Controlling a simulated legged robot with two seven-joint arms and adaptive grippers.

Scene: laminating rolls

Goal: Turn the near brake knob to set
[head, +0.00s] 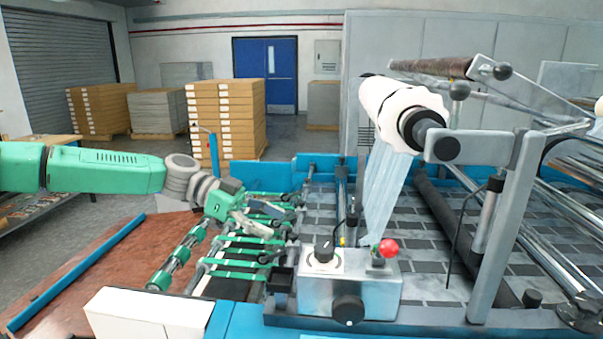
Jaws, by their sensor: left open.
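A grey metal control box (385,290) stands at the front of the machine. A black knob (324,250) sits on a white dial on its top left, and a larger round black knob (348,309) is on its front face. Which is the near brake knob, and its setting, I cannot tell. My left gripper (268,229) is open, left of and behind the box, apart from both knobs, above the green-clamped rods. Its fingers are small and partly blend with the machine parts behind. My right gripper is not in view.
A red button (388,248) stands on the box's right. A white film roll (392,105) hangs above, its film (383,198) falling behind the box. A grey upright bracket (506,225) stands to the right. A white block (150,315) is at the front left. Stacked cartons (226,115) stand farther back.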

